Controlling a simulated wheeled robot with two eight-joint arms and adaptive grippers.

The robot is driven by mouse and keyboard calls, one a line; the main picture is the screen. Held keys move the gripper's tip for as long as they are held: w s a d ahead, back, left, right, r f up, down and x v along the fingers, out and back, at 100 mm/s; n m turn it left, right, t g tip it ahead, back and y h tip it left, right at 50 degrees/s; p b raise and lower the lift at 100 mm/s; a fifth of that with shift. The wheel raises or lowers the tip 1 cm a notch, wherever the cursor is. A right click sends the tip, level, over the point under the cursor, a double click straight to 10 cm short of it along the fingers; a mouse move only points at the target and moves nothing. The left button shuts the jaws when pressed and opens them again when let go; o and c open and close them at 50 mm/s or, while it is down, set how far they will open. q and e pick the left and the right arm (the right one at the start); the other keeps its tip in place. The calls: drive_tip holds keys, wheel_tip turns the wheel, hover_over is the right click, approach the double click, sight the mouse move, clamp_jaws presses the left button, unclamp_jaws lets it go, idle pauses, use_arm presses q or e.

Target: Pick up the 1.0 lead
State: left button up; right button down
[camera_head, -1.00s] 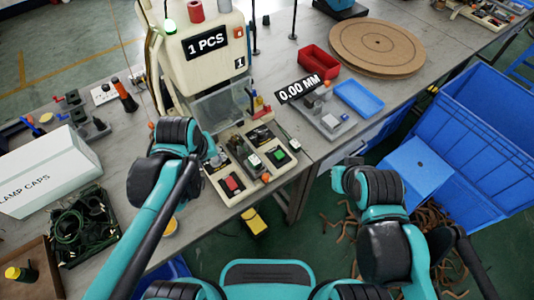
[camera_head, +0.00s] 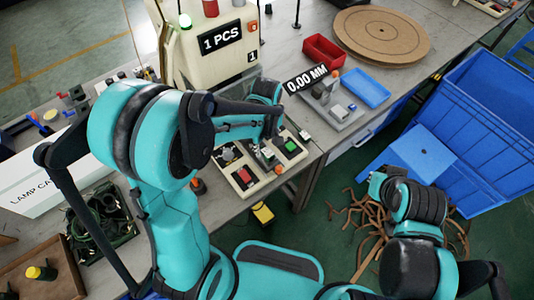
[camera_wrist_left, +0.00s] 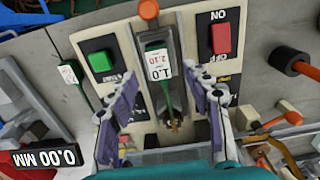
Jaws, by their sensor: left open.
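The 1.0 lead shows in the left wrist view as a white tag (camera_wrist_left: 159,66) marked 1.0 and 2.10, with a green body running down to a brassy end. It lies in the slot of the cream control panel (camera_wrist_left: 201,75), between the green and red buttons. My left gripper (camera_wrist_left: 167,112) is open, with one finger on each side of the lead's lower part. I see no contact between fingers and lead. In the head view my left gripper (camera_head: 270,140) is over the panel, partly hidden by my arm. My right arm shows at the right, but its fingers do not.
Another tagged green lead (camera_wrist_left: 72,80) lies left of the panel in the wrist view. The cream machine (camera_head: 205,55), a red bin (camera_head: 323,49), a blue tray (camera_head: 366,88) and the measuring fixture (camera_head: 330,105) stand around the panel. A white carton (camera_head: 35,180) is at the left.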

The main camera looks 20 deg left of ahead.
sight(266, 151)
use_arm(q)
wheel_tip(266, 151, down, 4)
drive_tip(key=shift+w+r+b, duration=0.1)
drive_tip(key=shift+r+b, duration=0.05)
drive_tip(key=shift+b, duration=0.5)
drive_tip(key=shift+r, duration=0.1)
clamp_jaws()
drive_tip(key=shift+r, duration=0.1)
